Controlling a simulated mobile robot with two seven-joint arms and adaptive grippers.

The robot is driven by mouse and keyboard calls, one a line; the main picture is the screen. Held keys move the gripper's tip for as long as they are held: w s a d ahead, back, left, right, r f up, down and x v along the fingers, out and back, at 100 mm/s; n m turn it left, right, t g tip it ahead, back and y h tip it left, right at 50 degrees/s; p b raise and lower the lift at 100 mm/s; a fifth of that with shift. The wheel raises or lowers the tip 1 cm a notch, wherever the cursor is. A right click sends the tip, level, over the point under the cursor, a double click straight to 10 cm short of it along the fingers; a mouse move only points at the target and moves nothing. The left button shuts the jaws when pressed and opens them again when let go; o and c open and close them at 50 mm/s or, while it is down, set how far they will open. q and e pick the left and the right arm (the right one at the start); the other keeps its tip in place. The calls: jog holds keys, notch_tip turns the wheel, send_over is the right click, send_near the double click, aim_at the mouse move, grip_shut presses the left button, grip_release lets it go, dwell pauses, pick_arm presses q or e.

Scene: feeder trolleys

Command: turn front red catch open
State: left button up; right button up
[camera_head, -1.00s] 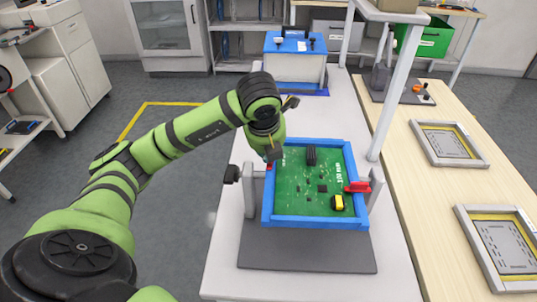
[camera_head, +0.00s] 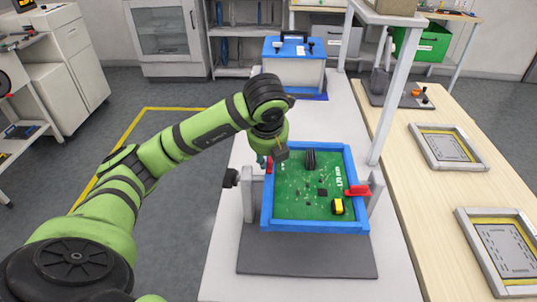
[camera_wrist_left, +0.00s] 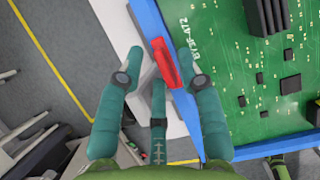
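The green circuit board (camera_head: 290,207) sits in a blue frame (camera_head: 315,226) held between grey uprights. One red catch (camera_head: 269,166) is on the frame's left side, partly hidden by my left gripper (camera_head: 264,160). The other red catch (camera_head: 357,190) lies across the right side. In the left wrist view my left gripper (camera_wrist_left: 159,60) is open, its teal fingers apart. The left-side red catch (camera_wrist_left: 166,64) shows between the fingertips, beside the blue frame edge (camera_wrist_left: 160,28). Whether a finger touches it I cannot tell. My right gripper is not in view.
A black knob (camera_head: 230,178) sticks out left of the fixture. A white shelf post (camera_head: 394,95) rises right of the board. A blue-topped box (camera_head: 293,70) stands behind. The grey plate (camera_head: 306,256) in front is clear.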

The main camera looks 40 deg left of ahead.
pick_arm(q)
jog(key=v, duration=1.2)
dwell(0.3)
jog(key=shift+d+f, duration=0.1)
dwell(0.4)
